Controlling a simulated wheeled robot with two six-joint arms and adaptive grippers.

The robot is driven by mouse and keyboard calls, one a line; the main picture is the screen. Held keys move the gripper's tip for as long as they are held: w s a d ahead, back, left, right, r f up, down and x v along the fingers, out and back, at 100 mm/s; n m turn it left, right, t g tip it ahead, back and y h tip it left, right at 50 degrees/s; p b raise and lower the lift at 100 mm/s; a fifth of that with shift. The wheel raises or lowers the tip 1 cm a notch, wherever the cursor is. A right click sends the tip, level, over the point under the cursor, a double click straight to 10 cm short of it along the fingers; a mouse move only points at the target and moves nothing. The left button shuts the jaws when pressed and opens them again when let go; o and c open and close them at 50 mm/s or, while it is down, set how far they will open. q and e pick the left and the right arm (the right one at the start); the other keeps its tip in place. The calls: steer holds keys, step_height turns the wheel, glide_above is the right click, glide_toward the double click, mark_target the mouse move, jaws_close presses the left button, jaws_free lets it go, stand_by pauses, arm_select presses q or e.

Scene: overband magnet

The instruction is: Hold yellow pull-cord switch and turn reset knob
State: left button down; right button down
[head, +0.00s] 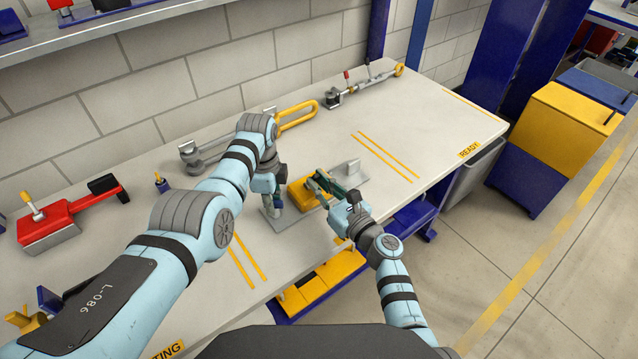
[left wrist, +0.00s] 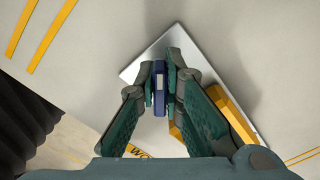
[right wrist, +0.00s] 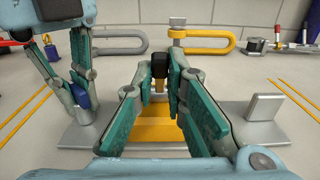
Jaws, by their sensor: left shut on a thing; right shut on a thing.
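The yellow pull-cord switch (head: 298,197) sits on a flat grey plate (head: 272,229) on the bench; its body also shows in the right wrist view (right wrist: 158,133). My left gripper (head: 277,198) points down over the plate's left end. It is shut on a small blue block (left wrist: 159,88), which also shows in the right wrist view (right wrist: 81,90). My right gripper (head: 318,183) is shut on a black-topped post (right wrist: 159,66) with a yellowish stem above the yellow body. The fingers hide part of both held pieces. I cannot tell which is the reset knob.
A grey upright block (right wrist: 263,108) stands at the plate's right end. Behind are a yellow hook (head: 297,115) and a grey rod assembly (head: 365,84). A red device (head: 65,218) lies at the left. The bench's right end is clear.

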stand_by(0.3)
arm_select(q)
steer(key=shift+m, duration=0.9)
steer(key=c, duration=2.1)
jaws_free()
steer(key=shift+m, duration=0.4)
steer(key=shift+c, duration=0.2)
steer(key=o, duration=0.5)
steer(key=shift+o, duration=0.2)
arm_select(e)
steer(key=c, duration=1.6)
jaws_free()
arm_select(q)
step_height(320, 180, up, 12)
arm_select(e)
steer(key=shift+o, duration=0.2)
